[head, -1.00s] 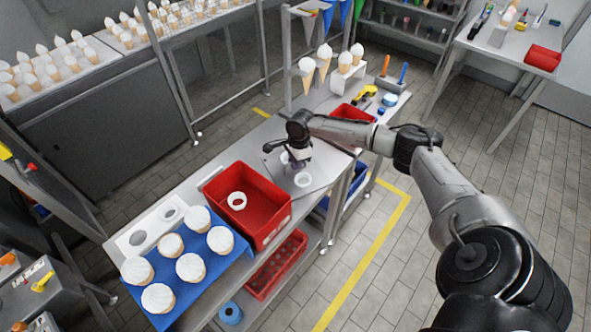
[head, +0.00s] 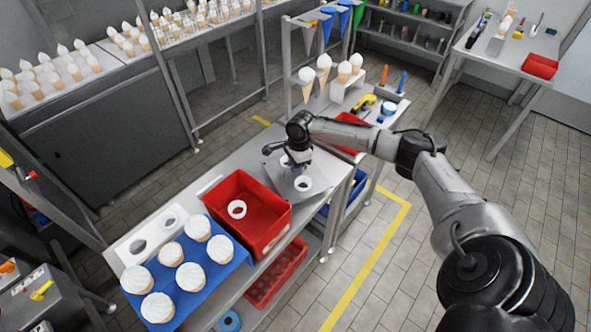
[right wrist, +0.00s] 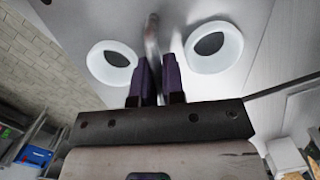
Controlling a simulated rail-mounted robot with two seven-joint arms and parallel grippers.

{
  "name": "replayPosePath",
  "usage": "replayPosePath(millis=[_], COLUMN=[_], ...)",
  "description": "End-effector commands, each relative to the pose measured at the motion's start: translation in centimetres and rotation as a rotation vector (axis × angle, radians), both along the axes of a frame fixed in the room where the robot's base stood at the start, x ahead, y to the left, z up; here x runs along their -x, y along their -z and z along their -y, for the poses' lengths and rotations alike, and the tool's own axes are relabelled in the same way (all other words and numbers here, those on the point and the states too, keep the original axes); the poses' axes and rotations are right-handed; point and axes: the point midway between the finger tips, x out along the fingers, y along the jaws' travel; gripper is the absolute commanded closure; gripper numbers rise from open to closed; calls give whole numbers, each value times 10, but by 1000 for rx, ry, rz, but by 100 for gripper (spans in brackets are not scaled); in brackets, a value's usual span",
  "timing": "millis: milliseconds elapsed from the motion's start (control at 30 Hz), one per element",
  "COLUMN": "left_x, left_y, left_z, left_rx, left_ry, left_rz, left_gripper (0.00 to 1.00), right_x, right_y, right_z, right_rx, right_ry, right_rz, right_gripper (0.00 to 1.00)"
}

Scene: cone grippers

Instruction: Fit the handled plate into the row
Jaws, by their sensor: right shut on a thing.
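The handled plate (head: 323,177) is a thin grey sheet with two white rings on it and a raised bar handle. It is at the far end of the grey table (head: 232,160), beyond the red tray, and also fills the top of the right wrist view (right wrist: 268,25). My right gripper (head: 298,160) is over the plate. In the right wrist view its purple fingers (right wrist: 157,78) are shut on the metal handle, between the two rings (right wrist: 112,62). I cannot tell whether the plate touches the table. My left gripper is not in view.
A red tray (head: 268,235) holding one white ring stands beside the plate. Nearer are a white panel with holes (head: 128,257) and a blue tray (head: 240,258) of white-topped pieces. A rack with cones (head: 324,66) stands beyond the plate.

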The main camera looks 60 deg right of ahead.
Motion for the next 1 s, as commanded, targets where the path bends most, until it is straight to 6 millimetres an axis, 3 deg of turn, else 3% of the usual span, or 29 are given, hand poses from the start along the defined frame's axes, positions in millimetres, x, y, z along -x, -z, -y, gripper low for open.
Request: replayPosePath(millis=[67, 600, 1000], left_x=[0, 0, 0], left_y=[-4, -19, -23], left_z=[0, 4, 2], left_rx=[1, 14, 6], left_ry=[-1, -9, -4], left_rz=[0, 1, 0], left_gripper=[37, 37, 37], right_x=[-1, 85, 110], right_y=[-16, -64, -80], right_z=[1, -15, -21], right_rx=[0, 6, 3], right_ry=[1, -2, -1], right_rz=[6, 0, 3], right_gripper=[100, 100, 100])
